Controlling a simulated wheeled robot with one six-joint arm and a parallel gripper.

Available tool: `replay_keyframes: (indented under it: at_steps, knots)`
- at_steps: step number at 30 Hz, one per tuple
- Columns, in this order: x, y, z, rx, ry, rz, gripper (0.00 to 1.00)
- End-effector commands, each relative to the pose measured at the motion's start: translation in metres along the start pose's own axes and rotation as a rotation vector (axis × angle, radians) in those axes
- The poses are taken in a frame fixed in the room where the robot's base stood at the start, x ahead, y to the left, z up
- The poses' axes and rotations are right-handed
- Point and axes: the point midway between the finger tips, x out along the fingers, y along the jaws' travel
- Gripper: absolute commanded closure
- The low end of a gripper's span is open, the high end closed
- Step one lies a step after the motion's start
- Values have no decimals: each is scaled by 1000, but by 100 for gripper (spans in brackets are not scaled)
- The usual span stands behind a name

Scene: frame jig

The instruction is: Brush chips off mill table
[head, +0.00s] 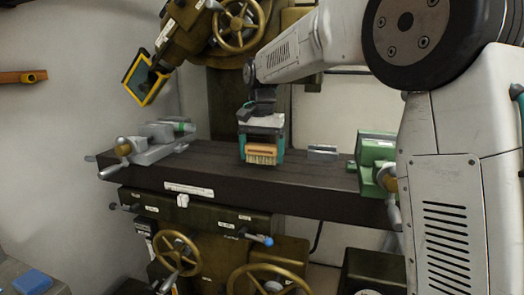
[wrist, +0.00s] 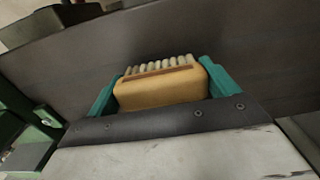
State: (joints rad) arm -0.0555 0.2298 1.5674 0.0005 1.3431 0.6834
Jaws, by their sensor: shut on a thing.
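A brush (head: 262,153) with a wooden back and pale bristles is held between the teal fingers of my gripper (head: 262,150). In the wrist view the brush (wrist: 160,86) fills the space between the two teal fingers, bristles pointing away from the palm. The dark mill table (head: 215,168) runs across the head view. The brush is over the middle of the table, near its front edge; I cannot tell whether the bristles touch it. The mill table (wrist: 60,75) also shows behind the brush in the wrist view. No chips can be made out in either view.
A grey vise (head: 155,145) stands at the table's left end and a green vise (head: 376,155) at its right. A small grey block (head: 322,153) sits right of my gripper. Handwheels (head: 176,252) are below. The table between the grey vise and the brush looks clear.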

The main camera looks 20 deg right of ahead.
Motion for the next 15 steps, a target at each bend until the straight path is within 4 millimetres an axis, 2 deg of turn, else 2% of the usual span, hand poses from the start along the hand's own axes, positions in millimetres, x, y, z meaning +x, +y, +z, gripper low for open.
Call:
replay_keyframes:
  at_steps: [15]
  knots:
    - [11,0,0,0,0,0,32]
